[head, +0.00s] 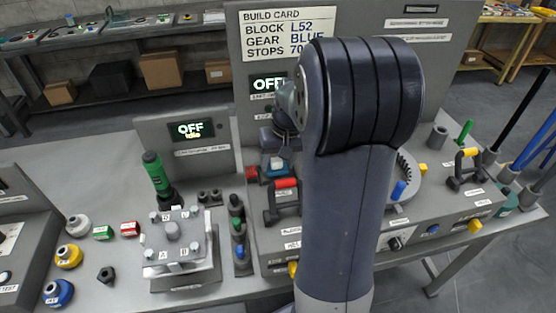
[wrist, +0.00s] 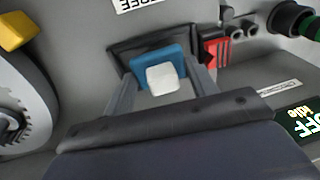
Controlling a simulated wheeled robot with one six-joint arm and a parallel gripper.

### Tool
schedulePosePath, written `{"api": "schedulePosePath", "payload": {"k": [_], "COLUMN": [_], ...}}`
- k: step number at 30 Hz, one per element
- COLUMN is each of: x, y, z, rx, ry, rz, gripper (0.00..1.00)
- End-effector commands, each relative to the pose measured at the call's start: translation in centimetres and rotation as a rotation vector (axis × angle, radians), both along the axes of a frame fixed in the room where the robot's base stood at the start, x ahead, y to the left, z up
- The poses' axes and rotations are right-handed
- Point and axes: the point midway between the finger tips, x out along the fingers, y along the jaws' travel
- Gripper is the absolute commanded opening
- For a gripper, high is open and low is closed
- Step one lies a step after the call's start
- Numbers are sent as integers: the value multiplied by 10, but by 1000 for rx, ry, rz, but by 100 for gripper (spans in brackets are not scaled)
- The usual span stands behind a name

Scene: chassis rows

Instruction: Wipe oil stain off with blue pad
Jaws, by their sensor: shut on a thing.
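The blue pad (wrist: 146,62) with a white block-shaped grip (wrist: 163,78) shows in the wrist view between the two grey fingers of my gripper (wrist: 164,84). My gripper is shut on it. A dark tray or frame (wrist: 122,48) lies just behind the pad; I cannot tell whether they touch. In the head view the blue pad (head: 279,167) shows small at the left of my arm, below my gripper (head: 275,155), which is partly hidden. I cannot make out an oil stain in either view.
A red-handled part (head: 285,183) stands close below the pad. A fixture with lettered pegs (head: 178,250) and a green-topped tool (head: 155,172) stand left. A ring gear (head: 405,172) and a yellow-handled part (head: 464,166) are right. My arm hides the bench's middle.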

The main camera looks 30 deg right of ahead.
Motion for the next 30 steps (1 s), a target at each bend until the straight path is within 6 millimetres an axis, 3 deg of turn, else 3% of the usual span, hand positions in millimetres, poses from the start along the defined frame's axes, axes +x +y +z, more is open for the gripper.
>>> {"api": "schedulePosePath", "payload": {"k": [16,30], "x": [0,3], "y": [0,11], "z": [-12,-10], "rx": [0,0], "ry": [1,1], "rz": [0,0], "gripper": [32,32]}}
